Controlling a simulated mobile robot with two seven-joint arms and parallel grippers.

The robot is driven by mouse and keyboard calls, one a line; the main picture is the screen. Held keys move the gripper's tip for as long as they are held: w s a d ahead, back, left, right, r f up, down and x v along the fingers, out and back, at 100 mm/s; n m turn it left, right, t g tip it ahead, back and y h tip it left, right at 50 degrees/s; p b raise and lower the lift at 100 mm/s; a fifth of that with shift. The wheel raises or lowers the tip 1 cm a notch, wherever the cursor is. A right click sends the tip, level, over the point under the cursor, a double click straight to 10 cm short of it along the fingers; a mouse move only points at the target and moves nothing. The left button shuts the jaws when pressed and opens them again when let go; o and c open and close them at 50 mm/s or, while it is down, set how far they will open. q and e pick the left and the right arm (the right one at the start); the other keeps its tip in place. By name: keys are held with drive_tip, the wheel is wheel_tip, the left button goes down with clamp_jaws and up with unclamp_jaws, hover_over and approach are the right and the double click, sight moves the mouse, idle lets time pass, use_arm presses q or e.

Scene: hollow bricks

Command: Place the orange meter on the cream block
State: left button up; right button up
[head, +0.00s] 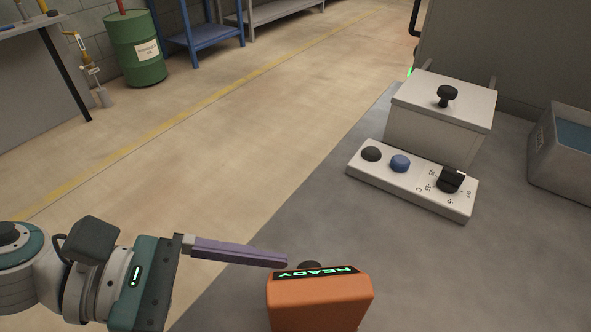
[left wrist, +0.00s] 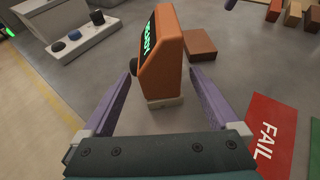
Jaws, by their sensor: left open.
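The orange meter (head: 320,302) stands upright at the bottom of the head view, with a green READY display on its sloped top and a dark knob. In the left wrist view the meter (left wrist: 163,62) rests on the cream block (left wrist: 165,103), of which only a low edge shows beneath it. My left gripper (left wrist: 160,73) is open, its purple fingers on either side of the meter with gaps visible. One finger of my left gripper (head: 284,262) shows beside the meter in the head view.
A white control panel (head: 412,180) with knobs lies before a lidded box (head: 440,118). A grey bin (head: 562,155) stands at right. A brown block (left wrist: 200,45) lies behind the meter; a red FAIL mat (left wrist: 266,138) lies right. Several blocks stand at the upper right.

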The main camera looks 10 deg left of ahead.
use_arm(q)
drive_tip(key=shift+r, duration=0.3)
drive_tip(key=b+v, duration=0.1)
drive_tip(key=v, duration=1)
use_arm(e)
drive_tip(key=shift+f, duration=0.55)
use_arm(q)
drive_tip(key=w+a+r+n+t+y, duration=0.2)
drive_tip(key=w+n+t+y, duration=0.35)
drive_tip(key=n, duration=0.85)
drive_tip(key=w+a+r+n+t+y, duration=0.2)
drive_tip(key=w+n+t+y, duration=0.35)
drive_tip(key=n, duration=0.75)
drive_tip(key=s+d+f+n+g, duration=0.1)
drive_tip(key=s+f+n+g, duration=0.1)
drive_tip(key=s+n+g, duration=0.2)
drive_tip(key=s+d+f+n+g+y, duration=0.1)
drive_tip(key=s+f+n+g, duration=0.1)
drive_tip(key=s+n, duration=0.4)
drive_tip(key=s+d+f+n+g+y, duration=0.1)
drive_tip(key=s+n+g, duration=0.4)
drive_tip(key=n, duration=0.6)
drive_tip(key=shift+s+d+f+g, duration=0.25)
drive_tip(key=shift+s+f, duration=0.25)
drive_tip(key=shift+f, duration=0.25)
drive_tip(key=shift+a, duration=0.1)
